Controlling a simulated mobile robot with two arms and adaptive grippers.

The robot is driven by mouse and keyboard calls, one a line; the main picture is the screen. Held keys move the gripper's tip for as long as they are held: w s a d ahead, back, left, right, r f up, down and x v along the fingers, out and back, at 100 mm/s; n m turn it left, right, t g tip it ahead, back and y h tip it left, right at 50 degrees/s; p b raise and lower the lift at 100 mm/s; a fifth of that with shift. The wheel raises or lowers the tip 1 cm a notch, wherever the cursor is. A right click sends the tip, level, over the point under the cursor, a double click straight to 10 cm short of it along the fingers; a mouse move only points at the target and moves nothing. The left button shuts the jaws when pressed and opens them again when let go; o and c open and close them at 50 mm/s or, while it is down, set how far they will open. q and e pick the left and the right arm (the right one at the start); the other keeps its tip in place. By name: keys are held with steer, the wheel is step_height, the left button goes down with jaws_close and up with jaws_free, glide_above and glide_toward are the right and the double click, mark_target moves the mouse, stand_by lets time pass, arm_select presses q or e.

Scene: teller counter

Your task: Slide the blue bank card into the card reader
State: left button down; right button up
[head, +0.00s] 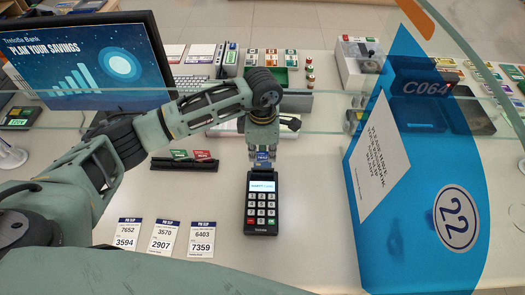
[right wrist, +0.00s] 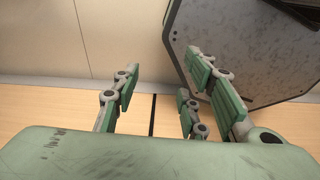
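The black card reader (head: 262,207) stands on the counter with its lit screen and white keys facing me. My left gripper (head: 263,150) reaches down just beyond the reader's top end. It is shut on the blue bank card (head: 263,159), which hangs below the fingertips at the reader's top edge. I cannot tell whether the card touches the reader or its slot. My right gripper (right wrist: 165,92) shows only in the right wrist view, with its fingers apart and nothing between them.
A black card rack (head: 184,164) with a green and a red card lies left of the reader. A blue panel (head: 415,190) stands to the right, and a monitor (head: 85,60) to the left. Clear glass crosses the counter.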

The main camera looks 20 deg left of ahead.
mark_target(263, 168)
arm_select(q)
steer(key=shift+f+b, duration=0.45)
steer(key=shift+f, duration=0.35)
steer(key=shift+f+b, duration=0.75)
steer(key=shift+f, duration=0.35)
arm_select(e)
steer(key=f, duration=0.1)
steer(key=a+f, duration=0.1)
steer(key=f, duration=0.1)
steer(key=shift+a+f, duration=0.1)
steer(key=shift+a, duration=0.15)
steer(key=shift+d, duration=0.1)
arm_select(q)
steer(key=c, duration=1.9)
jaws_free()
steer(key=shift+o, duration=0.2)
arm_select(e)
steer(key=shift+d, duration=0.35)
arm_select(q)
steer(key=shift+r, duration=0.1)
